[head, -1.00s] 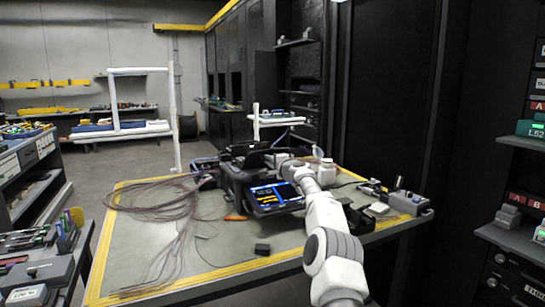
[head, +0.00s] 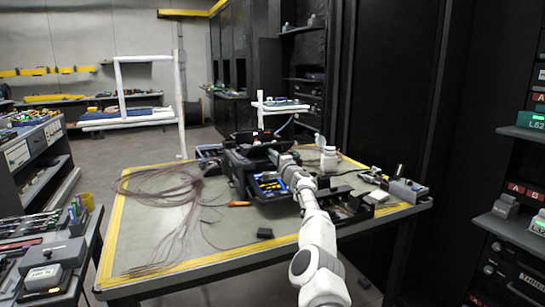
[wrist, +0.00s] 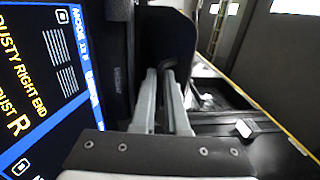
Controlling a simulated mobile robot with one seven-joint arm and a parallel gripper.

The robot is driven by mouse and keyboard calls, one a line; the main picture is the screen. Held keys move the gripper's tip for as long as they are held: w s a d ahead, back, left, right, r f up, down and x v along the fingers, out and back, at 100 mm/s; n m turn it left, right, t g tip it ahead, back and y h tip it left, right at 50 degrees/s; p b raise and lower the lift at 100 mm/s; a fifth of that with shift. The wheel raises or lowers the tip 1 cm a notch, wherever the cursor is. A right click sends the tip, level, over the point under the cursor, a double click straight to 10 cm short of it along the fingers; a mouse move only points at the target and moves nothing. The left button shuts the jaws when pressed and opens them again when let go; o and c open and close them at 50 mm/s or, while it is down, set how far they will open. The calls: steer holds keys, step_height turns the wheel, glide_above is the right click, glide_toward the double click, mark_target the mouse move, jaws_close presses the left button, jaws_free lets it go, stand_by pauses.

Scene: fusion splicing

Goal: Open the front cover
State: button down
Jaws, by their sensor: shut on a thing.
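The fusion splicer (head: 238,168) is a dark boxy device on the grey work table. Its lit blue screen (head: 268,182) faces me and is partly covered by my arm. The screen fills the left of the wrist view (wrist: 45,80). My gripper (head: 284,160) is at the splicer's top right, beside the screen. In the wrist view its two pale fingers (wrist: 165,100) are close together, with a thin dark edge between the tips. That edge seems to belong to the dark front cover (wrist: 165,35), a panel rising beyond the fingers. How far the cover is open is hard to tell.
Thin fibre cables (head: 165,195) lie coiled on the table's left. A white bottle (head: 329,160) stands right of the splicer. An open dark tray (head: 350,208) and a small grey device (head: 405,190) are at the right. A small black block (head: 265,233) lies near the front edge.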

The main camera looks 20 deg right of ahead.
steer(key=shift+a+f, duration=0.1)
steer(key=shift+f, duration=0.6)
steer(key=c, duration=0.9)
jaws_free()
steer(key=shift+c, duration=0.2)
steer(key=shift+d+r, duration=0.2)
steer(key=shift+r, duration=0.1)
steer(key=shift+s, duration=0.25)
